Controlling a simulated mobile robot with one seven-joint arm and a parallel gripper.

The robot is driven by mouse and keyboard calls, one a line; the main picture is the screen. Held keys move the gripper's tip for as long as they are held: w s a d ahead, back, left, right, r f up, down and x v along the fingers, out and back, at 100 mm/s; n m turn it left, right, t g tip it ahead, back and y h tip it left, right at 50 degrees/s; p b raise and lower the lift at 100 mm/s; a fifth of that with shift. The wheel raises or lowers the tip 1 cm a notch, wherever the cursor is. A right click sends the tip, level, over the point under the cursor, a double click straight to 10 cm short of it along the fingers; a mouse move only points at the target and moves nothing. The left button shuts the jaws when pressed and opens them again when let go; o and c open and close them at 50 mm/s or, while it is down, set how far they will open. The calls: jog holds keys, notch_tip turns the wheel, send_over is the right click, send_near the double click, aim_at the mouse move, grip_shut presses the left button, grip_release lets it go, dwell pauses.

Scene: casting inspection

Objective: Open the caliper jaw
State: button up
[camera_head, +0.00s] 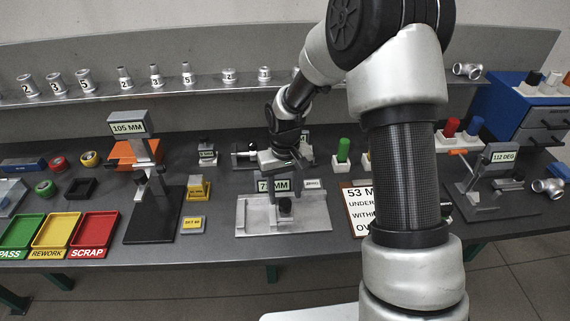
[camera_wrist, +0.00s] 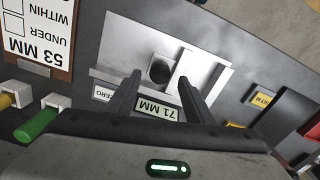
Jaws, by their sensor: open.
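The caliper (camera_head: 252,217) is a pale metal plate with upright blocks on the bench, and it also shows in the wrist view (camera_wrist: 222,75). Its display (camera_wrist: 157,107) reads 71 MM, upside down in the wrist view. A ZERO label (camera_wrist: 102,93) sits beside the display. My gripper (camera_head: 284,166) hangs above and behind the caliper's display. In the wrist view my gripper (camera_wrist: 160,82) is open and empty, its two fingers on either side of the display. I cannot tell whether the fingers touch anything.
A 53 MM card (camera_head: 358,206) stands right of the caliper. A dark height gauge (camera_head: 152,215) reading 105 MM and a small yellow block (camera_head: 193,224) are to its left. Green, yellow and red trays (camera_head: 95,230) lie farther left. A green peg (camera_head: 343,150) stands behind right.

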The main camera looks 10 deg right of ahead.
notch_tip(320, 180, up, 15)
jog(key=shift+f+p, duration=0.2)
jog(key=shift+p, duration=0.2)
notch_tip(320, 180, up, 7)
jog(key=t+p, duration=0.1)
send_over(285, 202)
jog(key=s+d, duration=0.2)
jog(key=s, duration=0.1)
jog(key=s+d+r+m+t+p, duration=0.1)
jog(key=s+d+r+t+p, duration=0.1)
jog(key=s+r, duration=0.4)
jog(key=s+d+r+m+t+p, duration=0.1)
jog(key=s+r, duration=0.5)
jog(key=s, duration=0.7)
jog(key=shift+s+d+r+t+p, duration=0.3)
jog(key=shift+d+t+p, duration=0.5)
jog(key=shift+d, duration=0.3)
